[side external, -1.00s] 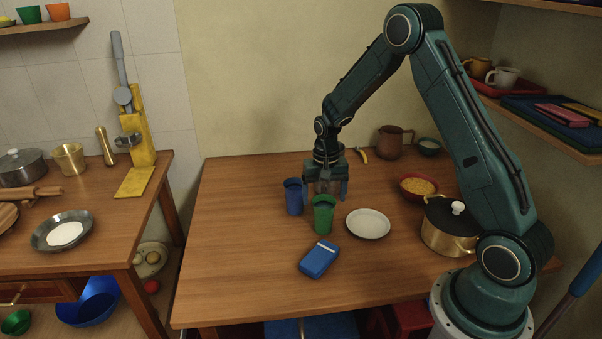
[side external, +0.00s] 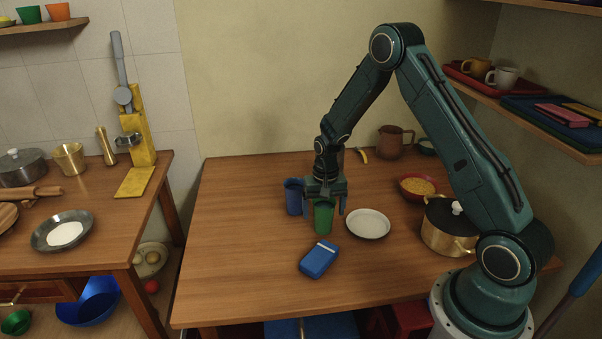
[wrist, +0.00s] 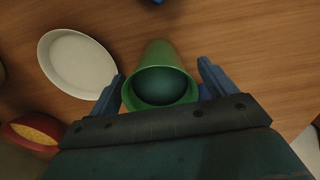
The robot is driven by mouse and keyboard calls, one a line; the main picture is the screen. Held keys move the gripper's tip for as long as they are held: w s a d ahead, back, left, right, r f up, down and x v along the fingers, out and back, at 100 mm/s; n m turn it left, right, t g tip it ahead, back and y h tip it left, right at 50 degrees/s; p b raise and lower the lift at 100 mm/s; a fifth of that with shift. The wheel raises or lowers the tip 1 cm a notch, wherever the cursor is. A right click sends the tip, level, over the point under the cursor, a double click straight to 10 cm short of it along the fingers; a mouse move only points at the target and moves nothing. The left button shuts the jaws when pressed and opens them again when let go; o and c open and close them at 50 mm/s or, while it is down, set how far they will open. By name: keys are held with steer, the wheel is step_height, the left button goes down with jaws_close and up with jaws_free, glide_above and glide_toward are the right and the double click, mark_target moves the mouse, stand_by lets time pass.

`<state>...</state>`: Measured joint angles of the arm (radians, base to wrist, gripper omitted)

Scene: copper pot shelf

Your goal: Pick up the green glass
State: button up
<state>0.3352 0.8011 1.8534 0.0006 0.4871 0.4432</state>
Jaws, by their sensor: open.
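The green glass (side external: 324,217) stands upright on the wooden table, between a blue glass and a white plate. My gripper (side external: 325,208) is open and points down over it, with one finger on either side of its upper part. In the wrist view the green glass (wrist: 160,85) shows its open rim between the two blue fingers of my gripper (wrist: 162,88). A small gap shows on each side, so the fingers are around the glass and not closed on it.
The blue glass (side external: 293,197) stands close on the left of my gripper. The white plate (side external: 368,224) lies close on the right, and a blue box (side external: 319,259) lies in front. A red bowl (side external: 417,188) and a lidded pot (side external: 449,228) stand further right. The table's left part is clear.

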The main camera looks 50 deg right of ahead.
stand_by(0.3)
steer(key=c, duration=1.2)
steer(key=shift+r, duration=0.2)
step_height(320, 180, up, 20)
steer(key=shift+f, duration=0.15)
